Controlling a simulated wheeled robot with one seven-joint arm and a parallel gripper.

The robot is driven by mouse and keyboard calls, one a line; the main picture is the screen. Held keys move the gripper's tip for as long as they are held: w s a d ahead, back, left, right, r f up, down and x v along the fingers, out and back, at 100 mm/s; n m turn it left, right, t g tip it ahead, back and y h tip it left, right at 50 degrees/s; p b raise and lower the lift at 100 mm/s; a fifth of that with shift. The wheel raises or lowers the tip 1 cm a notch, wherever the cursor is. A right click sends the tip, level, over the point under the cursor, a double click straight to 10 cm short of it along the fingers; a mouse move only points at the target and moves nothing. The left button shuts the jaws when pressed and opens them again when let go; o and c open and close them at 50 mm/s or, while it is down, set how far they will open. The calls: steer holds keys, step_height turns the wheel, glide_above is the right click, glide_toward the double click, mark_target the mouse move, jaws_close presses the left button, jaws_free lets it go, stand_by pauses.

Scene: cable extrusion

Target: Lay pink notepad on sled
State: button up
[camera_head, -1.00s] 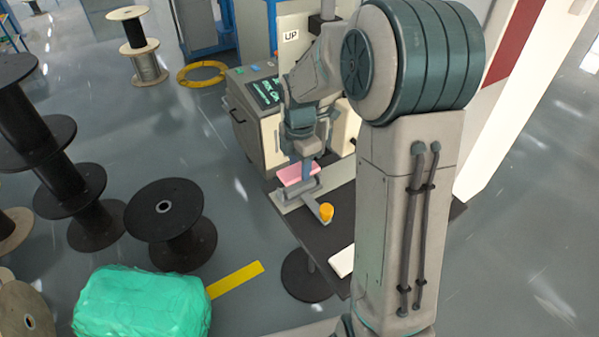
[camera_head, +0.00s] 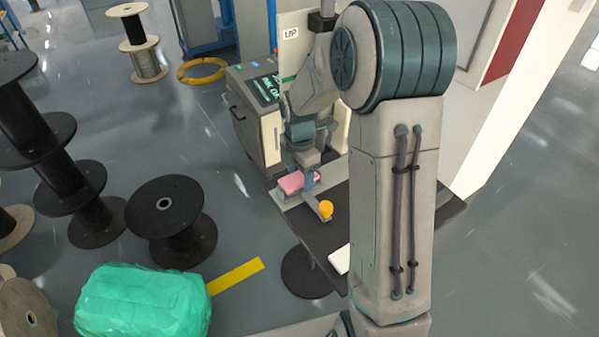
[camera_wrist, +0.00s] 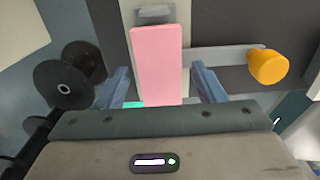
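The pink notepad (camera_wrist: 157,62) lies on the grey sled (camera_wrist: 155,14) on the dark table. In the head view the notepad (camera_head: 291,182) sits on the sled's rail (camera_head: 286,199) near the table's far left corner. An arm with an orange knob (camera_wrist: 268,66) reaches out to the right of the sled. My gripper (camera_wrist: 160,85) is open, its two blue fingers apart on either side of the notepad's near end, with gaps between them and the pad. In the head view my gripper (camera_head: 305,172) is beside the notepad, partly hiding it.
A machine cabinet with a screen (camera_head: 262,88) stands behind the table (camera_head: 310,228). A white flat item (camera_head: 340,260) lies at the table's front. Black spools (camera_head: 165,210) and a green wrapped bundle (camera_head: 142,302) stand on the floor to the left.

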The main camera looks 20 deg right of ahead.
mark_target(300, 177)
step_height(300, 177, up, 7)
steer(key=shift+r, duration=0.1)
steer(key=shift+s+r, duration=0.1)
steer(key=shift+r, duration=0.25)
steer(key=s+r+m+t, duration=0.1)
steer(key=s+r+m, duration=0.1)
steer(key=s+m, duration=0.8)
steer(key=s+r+m+t, duration=0.2)
steer(key=s+r+m, duration=0.1)
steer(key=s+m, duration=0.8)
steer(key=shift+r+m, duration=0.3)
steer(key=shift+r, duration=0.05)
